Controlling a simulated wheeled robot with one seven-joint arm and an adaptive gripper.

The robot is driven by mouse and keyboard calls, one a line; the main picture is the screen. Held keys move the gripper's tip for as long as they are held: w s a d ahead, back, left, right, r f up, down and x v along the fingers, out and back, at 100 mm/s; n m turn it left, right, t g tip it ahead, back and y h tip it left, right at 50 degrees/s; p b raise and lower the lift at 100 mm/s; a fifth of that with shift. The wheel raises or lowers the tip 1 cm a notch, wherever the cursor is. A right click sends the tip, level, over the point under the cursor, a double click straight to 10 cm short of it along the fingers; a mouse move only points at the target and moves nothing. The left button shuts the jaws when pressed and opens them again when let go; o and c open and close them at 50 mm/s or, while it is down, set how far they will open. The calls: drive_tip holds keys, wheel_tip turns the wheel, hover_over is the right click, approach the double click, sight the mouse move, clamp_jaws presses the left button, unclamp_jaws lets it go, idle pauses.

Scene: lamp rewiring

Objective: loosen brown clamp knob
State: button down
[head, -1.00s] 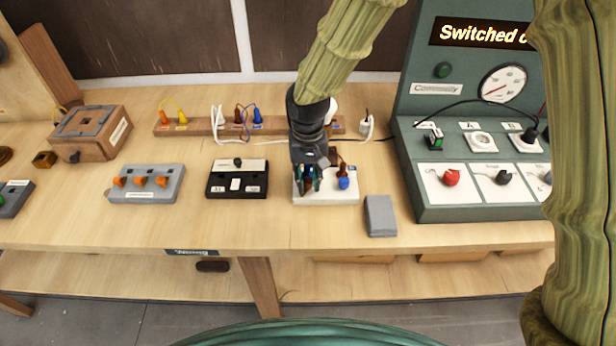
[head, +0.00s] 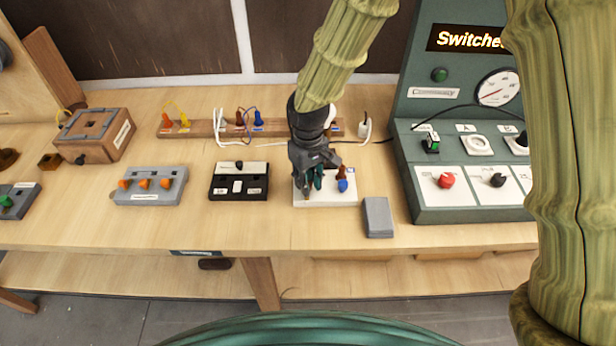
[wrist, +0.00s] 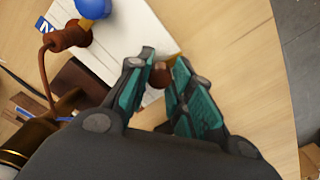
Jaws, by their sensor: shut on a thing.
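A round brown knob (wrist: 161,76) shows between the teal-padded fingertips of my gripper (wrist: 164,64) in the wrist view. The fingers are shut on it. In the head view my gripper (head: 313,186) is over the left part of a white block (head: 335,200) and hides this knob. The white block also shows in the wrist view (wrist: 140,30). A second brown piece (wrist: 68,37) with a brown wire is on the block, beside a blue knob (wrist: 93,7) and an "N" label. In the head view this blue knob (head: 343,185) is to the gripper's right.
A grey block (head: 378,217) lies to the right, before the green console (head: 455,205) with its red knob (head: 446,180). A black switch box (head: 239,180) stands to the left. A strip with colored plugs (head: 205,128) lies behind. Bare wood is in front.

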sight(309, 183)
drive_tip(key=shift+n, duration=0.4)
drive_tip(key=c, duration=1.3)
unclamp_jaws()
drive_tip(key=shift+o, duration=0.2)
wheel_tip(309, 183, up, 12)
drive_tip(key=shift+r, duration=0.1)
